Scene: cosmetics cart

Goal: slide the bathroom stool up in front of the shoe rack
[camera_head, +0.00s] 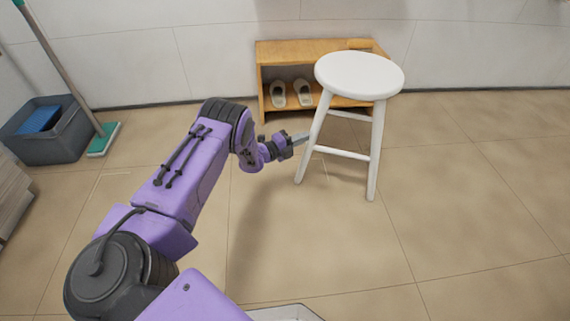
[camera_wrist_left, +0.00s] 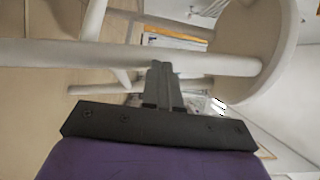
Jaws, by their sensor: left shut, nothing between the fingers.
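The white round-topped stool (camera_head: 359,76) stands upright on the tiled floor, in front of the right part of the wooden shoe rack (camera_head: 290,50). A pair of slippers (camera_head: 291,93) sits inside the rack. My left gripper (camera_head: 301,138) is shut and empty, with its fingertips at the stool's near left leg. In the left wrist view, the shut fingers (camera_wrist_left: 162,82) reach up to a white stool leg (camera_wrist_left: 100,56), and the seat (camera_wrist_left: 262,40) is at the upper right. I cannot tell whether they press on the leg. My right gripper is not in view.
A grey bin (camera_head: 50,140) with a blue item and a green-headed mop (camera_head: 103,139) stand at the left by the wall. The floor (camera_head: 480,200) on the right and in front of the stool is clear. A white wall is behind the rack.

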